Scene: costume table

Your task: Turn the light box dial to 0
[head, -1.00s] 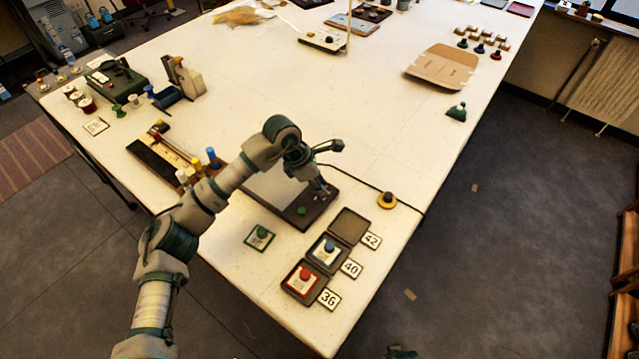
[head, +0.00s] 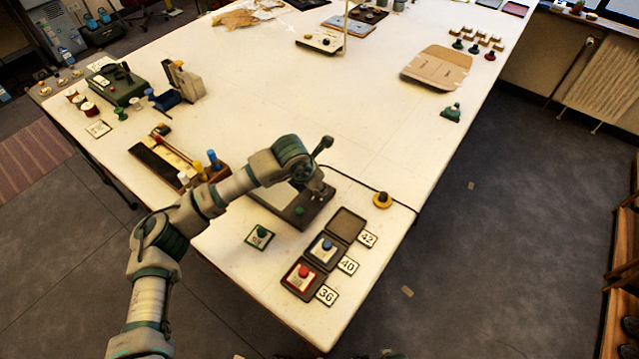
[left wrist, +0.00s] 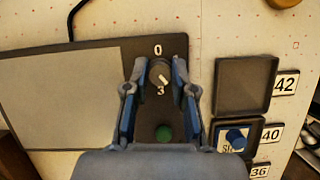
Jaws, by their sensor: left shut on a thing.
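The dark light box (head: 292,217) with its pale panel (left wrist: 62,95) lies near the table's front corner, partly hidden by my left arm in the head view. Its dial (left wrist: 159,74) is a dark round knob with a white mark on its lower right side. A "0" (left wrist: 157,50) is printed above the dial and a "3" (left wrist: 160,90) just below it. My left gripper (head: 317,190) is over the box's right end. In the left wrist view its blue-grey fingers (left wrist: 160,68) are shut on the dial from both sides. My right gripper does not show.
A green button (left wrist: 163,133) sits on the box below the dial. Small cases (head: 301,278) with red and blue knobs and number cards stand to the right and front. A yellow-based knob (head: 382,200) and a cable lie behind. The table's middle is clear.

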